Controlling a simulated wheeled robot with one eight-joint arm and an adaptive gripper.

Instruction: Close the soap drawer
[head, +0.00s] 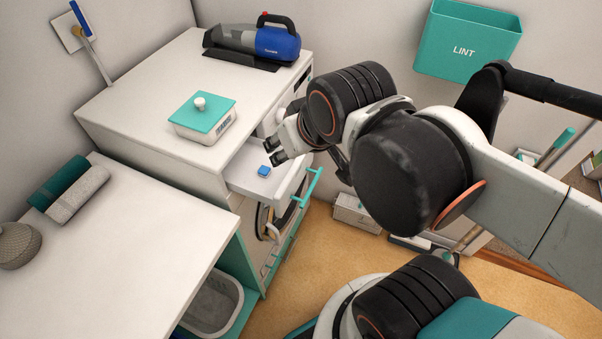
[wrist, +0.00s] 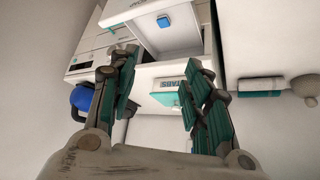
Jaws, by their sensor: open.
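The soap drawer (head: 243,172) is a white tray pulled out from the front of the white machine, with a small blue tablet (head: 264,171) inside. A teal bar handle (head: 314,184) shows at the drawer's outer end. My gripper (head: 274,151) is open and empty, with its fingertips above the drawer's back side in the head view. In the wrist view the drawer (wrist: 185,42) and blue tablet (wrist: 164,21) show at the top, beyond the two spread fingers (wrist: 160,60). I cannot tell whether a finger touches the drawer.
A teal-lidded box (head: 203,117) and a blue handheld vacuum (head: 255,42) stand on the machine top. A white counter (head: 130,250) with rolled towels (head: 73,190) lies at the left. A teal lint bin (head: 467,38) hangs on the wall. Open floor (head: 330,255) lies in front.

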